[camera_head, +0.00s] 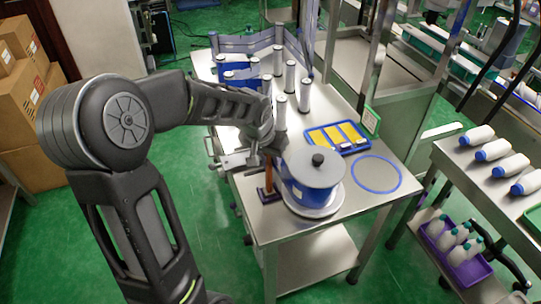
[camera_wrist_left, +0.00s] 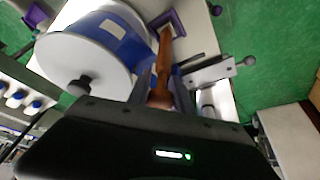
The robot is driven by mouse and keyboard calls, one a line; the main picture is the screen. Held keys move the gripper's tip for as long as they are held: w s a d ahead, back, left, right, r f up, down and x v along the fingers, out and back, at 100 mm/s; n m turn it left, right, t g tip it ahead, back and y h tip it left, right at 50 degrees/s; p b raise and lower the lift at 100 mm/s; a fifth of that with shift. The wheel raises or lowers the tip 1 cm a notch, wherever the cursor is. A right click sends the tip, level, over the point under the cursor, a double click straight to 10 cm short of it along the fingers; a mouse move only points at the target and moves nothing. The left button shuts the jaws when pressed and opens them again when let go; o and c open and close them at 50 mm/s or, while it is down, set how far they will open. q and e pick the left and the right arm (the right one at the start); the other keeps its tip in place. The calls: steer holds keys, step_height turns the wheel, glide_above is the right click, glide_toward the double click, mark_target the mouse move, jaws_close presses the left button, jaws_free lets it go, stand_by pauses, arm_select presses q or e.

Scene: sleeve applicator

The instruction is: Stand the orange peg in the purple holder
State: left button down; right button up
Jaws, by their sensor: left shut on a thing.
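The orange peg (camera_head: 268,176) is upright at the near left of the steel table, just left of the blue reel. My left gripper (camera_head: 262,152) is shut on its upper part. The purple holder (camera_head: 270,196) sits on the table at the peg's lower end. In the left wrist view, the peg (camera_wrist_left: 162,68) runs from between my left fingers (camera_wrist_left: 163,90) toward the purple holder (camera_wrist_left: 179,22). The lower end overlaps the holder's pale middle; I cannot tell whether it is seated inside or just above. My right gripper is out of view.
The large blue reel with a grey top (camera_head: 314,168) stands close beside the peg on the right. A metal clamp-like fixture (camera_head: 228,158) is at the table's left edge.

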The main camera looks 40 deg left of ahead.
arm_select(q)
steer(key=shift+f, duration=0.2)
steer(key=c, duration=1.1)
jaws_free()
steer(key=shift+c, duration=0.2)
steer(key=shift+r, duration=0.1)
steer(key=shift+r, duration=0.2)
steer(key=shift+s+r, duration=0.1)
steer(key=shift+r, duration=0.15)
steer(key=b+v, duration=0.1)
steer(key=v, duration=1)
steer(key=shift+r, duration=0.15)
